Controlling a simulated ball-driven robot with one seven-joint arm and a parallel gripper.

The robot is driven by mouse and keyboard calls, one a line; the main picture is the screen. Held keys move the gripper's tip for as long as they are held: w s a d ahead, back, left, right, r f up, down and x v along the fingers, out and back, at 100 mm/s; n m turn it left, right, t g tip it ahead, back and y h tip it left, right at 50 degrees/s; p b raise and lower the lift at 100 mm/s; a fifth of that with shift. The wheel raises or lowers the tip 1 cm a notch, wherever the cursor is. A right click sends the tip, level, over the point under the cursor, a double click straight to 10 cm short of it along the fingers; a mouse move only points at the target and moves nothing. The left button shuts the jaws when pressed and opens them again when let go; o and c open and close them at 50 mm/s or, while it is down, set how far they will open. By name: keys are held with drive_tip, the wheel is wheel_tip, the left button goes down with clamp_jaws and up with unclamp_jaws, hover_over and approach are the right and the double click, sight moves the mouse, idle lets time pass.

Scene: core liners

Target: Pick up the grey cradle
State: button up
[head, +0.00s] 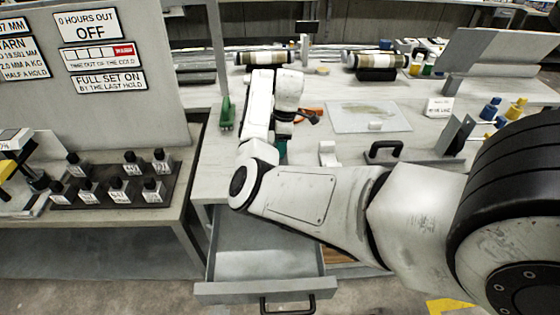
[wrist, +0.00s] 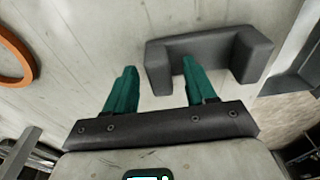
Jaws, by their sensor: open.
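The grey cradle (wrist: 215,43) is a dark grey U-shaped block on the pale worktop in the wrist view, with its two raised ends toward my gripper. My gripper (wrist: 159,64) has two teal fingers, spread apart with nothing between them that is clearly held. The right fingertip overlaps the cradle's opening in the picture, and the left fingertip is left of the cradle. I cannot tell the height gap. In the head view a teal part of my gripper (head: 282,150) shows behind my arm. I cannot make out the dark cradle there; my arm hides that part of the bench.
An orange ring (wrist: 14,62) lies at the left in the wrist view. An open drawer (head: 265,265) juts from the bench front. Small bottles stand on a rack (head: 100,200) at left.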

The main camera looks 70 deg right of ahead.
clamp_jaws()
idle(0.4)
